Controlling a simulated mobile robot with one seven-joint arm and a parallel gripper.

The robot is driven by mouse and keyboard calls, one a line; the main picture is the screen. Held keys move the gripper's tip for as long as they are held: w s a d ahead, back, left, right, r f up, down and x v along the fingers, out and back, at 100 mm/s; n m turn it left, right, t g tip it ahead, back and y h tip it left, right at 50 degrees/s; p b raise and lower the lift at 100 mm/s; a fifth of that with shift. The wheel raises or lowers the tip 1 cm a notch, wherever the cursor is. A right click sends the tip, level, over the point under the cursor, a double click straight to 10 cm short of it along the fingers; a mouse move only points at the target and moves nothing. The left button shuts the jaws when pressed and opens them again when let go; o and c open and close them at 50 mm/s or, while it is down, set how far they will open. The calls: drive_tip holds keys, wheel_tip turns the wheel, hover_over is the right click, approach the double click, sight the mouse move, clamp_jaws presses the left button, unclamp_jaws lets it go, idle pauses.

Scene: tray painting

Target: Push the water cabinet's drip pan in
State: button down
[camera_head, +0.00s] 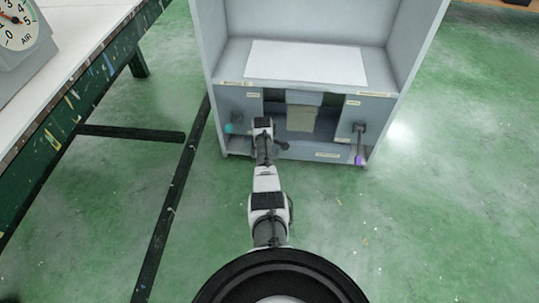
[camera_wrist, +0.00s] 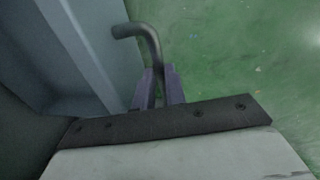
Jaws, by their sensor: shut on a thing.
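The grey water cabinet (camera_head: 385,80) stands ahead in the head view, with a recessed lower bay. A low labelled front strip (camera_head: 325,154) runs along the bottom of this bay; I cannot tell whether it is the drip pan or how far out the pan stands. My arm reaches to the left part of the bay and hides some of it. In the wrist view my gripper (camera_wrist: 158,88) is shut on a dark bent rod (camera_wrist: 150,38), beside the grey cabinet wall (camera_wrist: 98,50). The fingertips are unclear in the head view.
A lever with a purple end (camera_head: 358,159) hangs at the cabinet's right front, and a teal-ended one (camera_head: 229,128) at the left. A beige block (camera_head: 301,117) sits in the bay. A bench with dark legs (camera_head: 137,62) stands left. Green floor at right is clear.

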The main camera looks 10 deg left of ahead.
drive_tip(key=shift+w+r, duration=0.15)
drive_tip(key=shift+w, duration=0.15)
drive_tip(key=c, duration=1.5)
unclamp_jaws()
drive_tip(key=shift+o, duration=0.2)
wheel_tip(320, 180, up, 13)
drive_tip(key=s+p, duration=0.2)
drive_tip(key=p, duration=0.4)
drive_tip(key=shift+s+r+p, duration=0.2)
drive_tip(key=shift+s+p, duration=0.15)
drive_tip(key=shift+p, duration=0.05)
drive_tip(key=shift+d, duration=0.1)
